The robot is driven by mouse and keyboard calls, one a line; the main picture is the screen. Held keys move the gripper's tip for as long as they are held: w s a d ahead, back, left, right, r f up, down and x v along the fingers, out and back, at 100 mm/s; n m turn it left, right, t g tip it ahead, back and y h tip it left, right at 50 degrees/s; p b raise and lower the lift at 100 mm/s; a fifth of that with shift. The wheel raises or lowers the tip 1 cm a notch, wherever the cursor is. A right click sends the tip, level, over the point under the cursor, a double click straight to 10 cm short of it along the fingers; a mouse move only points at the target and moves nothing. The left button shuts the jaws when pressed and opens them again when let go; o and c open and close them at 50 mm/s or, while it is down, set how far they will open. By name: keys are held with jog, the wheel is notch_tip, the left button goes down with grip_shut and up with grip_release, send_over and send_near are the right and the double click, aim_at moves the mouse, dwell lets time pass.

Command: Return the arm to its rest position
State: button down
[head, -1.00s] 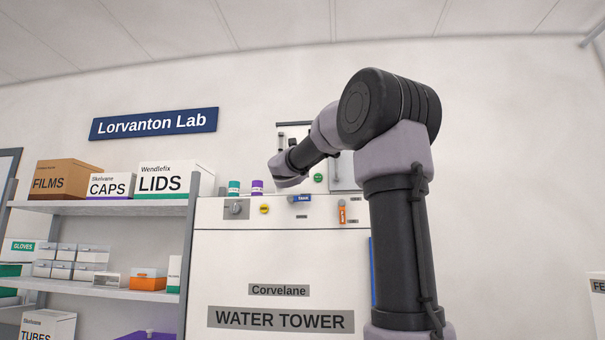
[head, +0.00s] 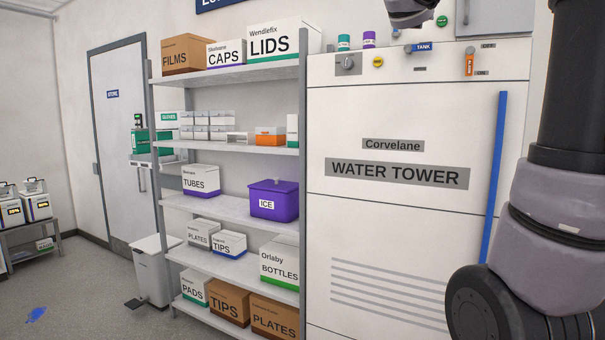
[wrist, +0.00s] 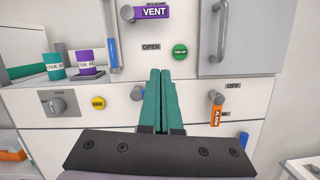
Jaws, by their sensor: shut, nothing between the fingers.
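My gripper (wrist: 160,90) shows in the wrist view with its two green fingers pressed together and nothing between them. It points at the front of the water tower (head: 396,125), in the area between the green button (wrist: 180,51) and the orange-handled valve (wrist: 217,112). I cannot tell whether the fingertips touch the panel. In the head view my arm rises along the right edge, and only a small part of its far end shows at the top; the fingers are out of that frame.
A shelf rack (head: 232,75) with boxes and a purple ice bin (head: 273,200) stands left of the tower. A blue vertical bar (head: 493,175) runs down the tower's right side. A white bin (head: 150,272) stands by the door (head: 118,140).

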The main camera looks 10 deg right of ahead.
jog(key=s+a+f+m+g+y, duration=0.1)
jog(key=s+f+m+g+y, duration=0.25)
jog(key=s+f+m, duration=0.65)
jog(key=s+a+f+m+g+y, duration=0.15)
jog(key=s+f+m+g, duration=0.3)
jog(key=f+m, duration=0.55)
jog(key=s+a+f+m+y, duration=0.4)
jog(key=s+a+f+m, duration=0.1)
jog(key=s+a+f, duration=0.1)
jog(key=s+a+f+m+g+y, duration=0.1)
jog(key=s+a+f+m+y, duration=0.4)
jog(key=f, duration=0.6)
jog(key=s+a+m, duration=0.1)
jog(key=s+a, duration=0.1)
jog(key=a, duration=0.1)
jog(key=shift+s+a+f, duration=0.15)
jog(key=shift+s+a, duration=0.05)
jog(key=shift+a, duration=0.1)
